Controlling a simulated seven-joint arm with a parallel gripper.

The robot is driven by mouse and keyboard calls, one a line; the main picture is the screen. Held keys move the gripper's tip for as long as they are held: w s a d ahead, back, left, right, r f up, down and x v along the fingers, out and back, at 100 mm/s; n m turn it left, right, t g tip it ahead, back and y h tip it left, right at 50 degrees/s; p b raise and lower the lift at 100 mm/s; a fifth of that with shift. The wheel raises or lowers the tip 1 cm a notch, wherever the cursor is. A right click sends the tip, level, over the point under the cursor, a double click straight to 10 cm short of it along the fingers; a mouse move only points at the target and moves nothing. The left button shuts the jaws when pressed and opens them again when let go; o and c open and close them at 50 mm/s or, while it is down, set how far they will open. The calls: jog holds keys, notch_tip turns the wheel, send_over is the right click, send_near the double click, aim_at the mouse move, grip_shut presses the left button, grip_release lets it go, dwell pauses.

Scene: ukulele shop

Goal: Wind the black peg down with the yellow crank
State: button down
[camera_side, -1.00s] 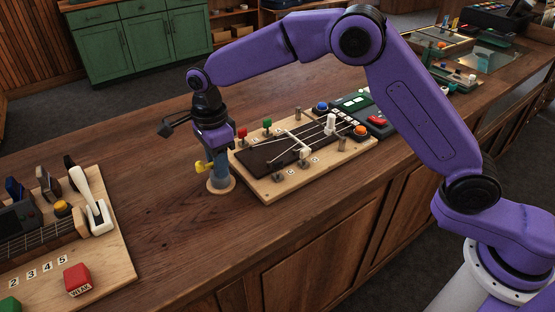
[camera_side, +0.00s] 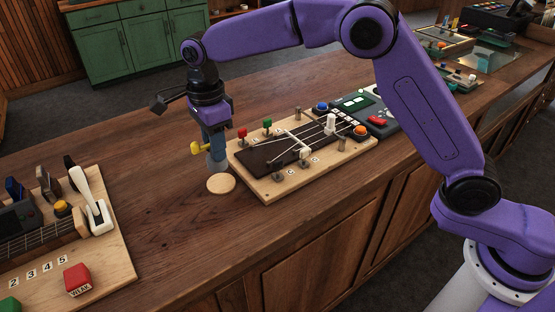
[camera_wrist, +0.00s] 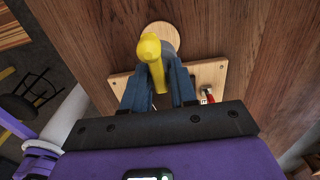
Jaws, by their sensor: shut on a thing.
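My gripper (camera_side: 213,148) is shut on the yellow crank (camera_side: 198,147), whose grey socket hangs below the fingers. The crank is raised above the round wooden stand (camera_side: 221,184), just left of the tuner board (camera_side: 262,188). In the wrist view the crank's yellow handle (camera_wrist: 150,52) sticks out between my fingers (camera_wrist: 158,92). On the board's near edge is a small dark peg (camera_side: 277,172). It looks like the black peg, but it is too small to be sure. Strings run across the board's black top.
Red (camera_side: 242,134) and green (camera_side: 267,125) pegs stand at the board's far left edge; blue (camera_side: 321,107) and orange (camera_side: 360,131) knobs are further right. A dark console (camera_side: 355,103) adjoins it. Another board with a white lever (camera_side: 92,205) stands at the left. The counter between is clear.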

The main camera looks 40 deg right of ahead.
jog(key=shift+r, duration=2)
jog(key=shift+d, duration=0.1)
notch_tip(320, 180, up, 2)
send_over(278, 162)
jog(key=shift+m, duration=0.3)
jog(key=shift+d+f, duration=0.1)
jog(key=shift+f, duration=2.2)
jog(key=shift+m, duration=0.3)
jog(key=shift+f, duration=1.25)
